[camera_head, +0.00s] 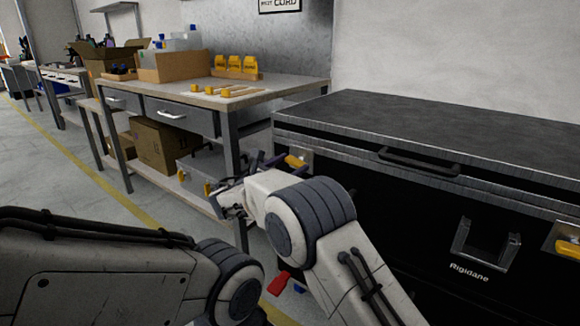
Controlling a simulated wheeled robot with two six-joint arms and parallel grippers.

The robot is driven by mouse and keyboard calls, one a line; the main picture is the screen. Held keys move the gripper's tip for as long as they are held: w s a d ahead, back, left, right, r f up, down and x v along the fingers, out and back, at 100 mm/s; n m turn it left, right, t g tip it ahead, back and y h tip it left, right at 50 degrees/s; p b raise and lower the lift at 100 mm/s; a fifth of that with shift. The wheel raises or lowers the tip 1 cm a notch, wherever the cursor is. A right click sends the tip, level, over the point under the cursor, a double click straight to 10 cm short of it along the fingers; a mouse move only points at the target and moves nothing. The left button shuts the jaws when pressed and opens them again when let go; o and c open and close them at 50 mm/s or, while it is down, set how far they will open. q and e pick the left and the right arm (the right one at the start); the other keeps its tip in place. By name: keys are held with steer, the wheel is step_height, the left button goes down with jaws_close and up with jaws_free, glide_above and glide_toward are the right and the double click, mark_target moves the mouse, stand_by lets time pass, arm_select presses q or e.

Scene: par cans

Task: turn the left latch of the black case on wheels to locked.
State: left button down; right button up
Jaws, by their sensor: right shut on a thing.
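The black case (450,125) stands at the right, its lid down and a dark gap showing under the lid's metal edge. Its left latch (295,161) has a yellow handle on a metal plate at the case's front left corner. The handle is slanted in the picture and partly hidden by my wrist. My right gripper (272,161) reaches up to this latch and is shut on its yellow handle; the fingertips are small and partly hidden. The right latch (567,248), also yellow, shows at the right edge.
A workbench (285,92) with yellow parts and a cardboard box (175,66) stands left of the case, close to my right wrist. A metal box (200,168) sits on its lower shelf. A red thing (278,284) shows low between my arms. Open floor lies left.

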steer(key=m+b, duration=0.1)
steer(key=m, duration=0.2)
steer(key=shift+f+m+b, duration=0.15)
steer(key=shift+m+b, duration=0.15)
steer(key=m+b, duration=0.2)
steer(key=m, duration=0.1)
steer(key=shift+f+m, duration=0.15)
steer(key=shift+m, duration=0.15)
steer(key=m+b, duration=0.6)
steer(key=shift+s+f, duration=0.1)
steer(key=shift+m+b, duration=1)
steer(key=shift+m, duration=0.4)
steer(key=shift+r, duration=0.2)
steer(key=o, duration=1.2)
